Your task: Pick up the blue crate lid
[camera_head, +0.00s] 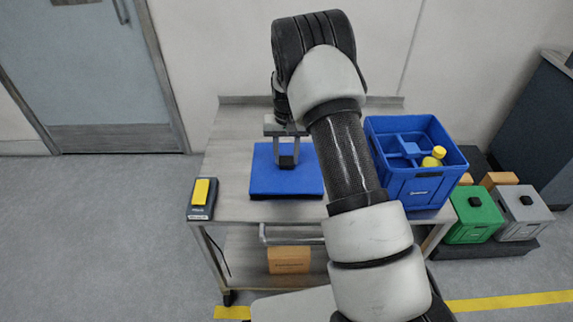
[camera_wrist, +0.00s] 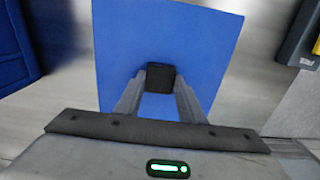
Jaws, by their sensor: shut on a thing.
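The blue crate lid (camera_head: 262,179) is a flat blue square with a black knob in its middle. In the head view it is over the left part of the cart top, with a dark shadow under its front edge; I cannot tell how far it is off the surface. My gripper (camera_head: 287,158) is above the lid's middle and shut on the knob. In the wrist view the lid (camera_wrist: 205,50) fills the middle, and the fingers of my gripper (camera_wrist: 160,85) close on the black knob from both sides.
The open blue crate (camera_head: 408,187) with dividers and a yellow-capped bottle (camera_head: 433,158) stands on the cart's right. A device with a yellow top (camera_head: 202,193) sits at the front left corner. Green (camera_head: 474,215) and grey (camera_head: 521,212) boxes stand right of the cart.

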